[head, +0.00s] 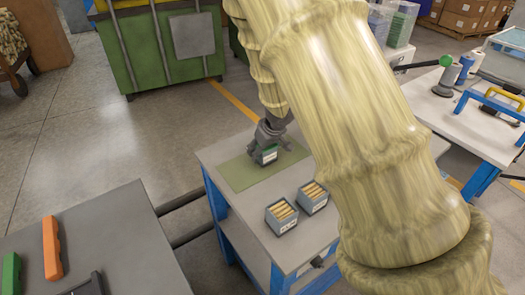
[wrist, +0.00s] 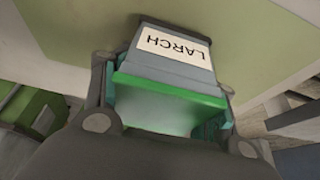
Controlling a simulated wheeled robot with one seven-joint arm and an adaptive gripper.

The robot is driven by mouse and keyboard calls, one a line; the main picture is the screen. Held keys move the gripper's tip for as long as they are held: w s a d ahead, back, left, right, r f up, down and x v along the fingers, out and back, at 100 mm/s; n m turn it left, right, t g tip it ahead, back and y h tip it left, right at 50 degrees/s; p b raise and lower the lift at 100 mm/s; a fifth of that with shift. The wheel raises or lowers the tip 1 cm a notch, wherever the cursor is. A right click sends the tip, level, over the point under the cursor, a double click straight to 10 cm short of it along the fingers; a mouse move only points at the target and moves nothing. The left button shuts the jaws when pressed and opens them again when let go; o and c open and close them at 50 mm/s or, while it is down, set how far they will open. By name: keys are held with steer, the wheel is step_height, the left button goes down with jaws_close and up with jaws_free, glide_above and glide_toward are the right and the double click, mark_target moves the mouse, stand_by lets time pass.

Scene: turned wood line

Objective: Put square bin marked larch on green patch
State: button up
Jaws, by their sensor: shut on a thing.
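The square bin marked LARCH (wrist: 188,68) is grey with a white label and a green top, and the label reads upside down in the wrist view. It also shows small in the head view (head: 267,156). My gripper (head: 269,140) is shut on the bin, with a finger on either side of it. The green patch (head: 238,176) is a flat dull-green rectangle on the grey table. It fills much of the wrist view behind the bin (wrist: 80,30). The bin is over the patch; I cannot tell whether its base touches it.
Two grey bins of light wooden pieces, a nearer one (head: 281,217) and a farther one (head: 312,199), stand on the same table (head: 235,152), right of the patch. A dark bench (head: 120,250) with orange and green items is at lower left. My arm hides the table's right part.

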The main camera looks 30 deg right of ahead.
steer(key=shift+f, duration=0.1)
steer(key=o, duration=1.2)
steer(key=p+v, duration=0.2)
steer(key=v, duration=1)
steer(key=shift+p, duration=0.35)
